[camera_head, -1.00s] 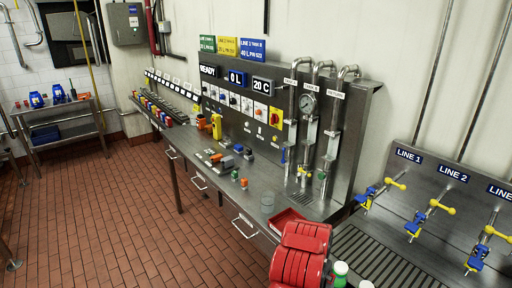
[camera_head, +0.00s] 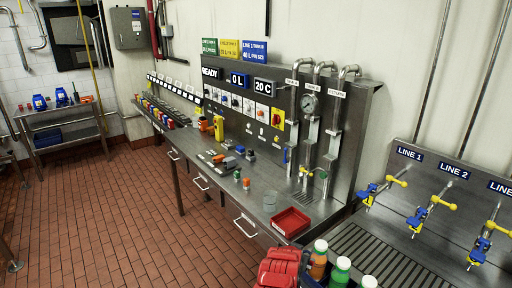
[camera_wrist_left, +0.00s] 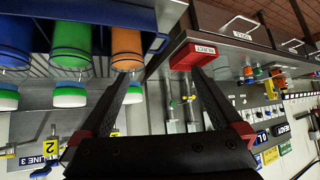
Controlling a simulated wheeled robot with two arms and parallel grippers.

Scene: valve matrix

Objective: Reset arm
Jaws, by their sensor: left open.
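My left gripper (camera_wrist_left: 160,70) shows in the left wrist view, its two black fingers spread apart with nothing between the tips. In the head view a red and black part of my arm (camera_head: 280,268) shows at the bottom edge; the fingers cannot be made out there. The wrist view is upside down. It shows an orange bottle (camera_wrist_left: 127,48), a green bottle (camera_wrist_left: 70,42) and a blue bottle (camera_wrist_left: 14,45) near the left finger. A red tray (camera_wrist_left: 193,57) lies beyond the right finger. My right gripper is in neither view.
An orange-filled bottle (camera_head: 318,262) and green bottle (camera_head: 340,272) stand close to my arm. Pipes and a gauge (camera_head: 308,103) rise behind. Valves (camera_head: 418,220) stand right; brick floor (camera_head: 110,225) is free.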

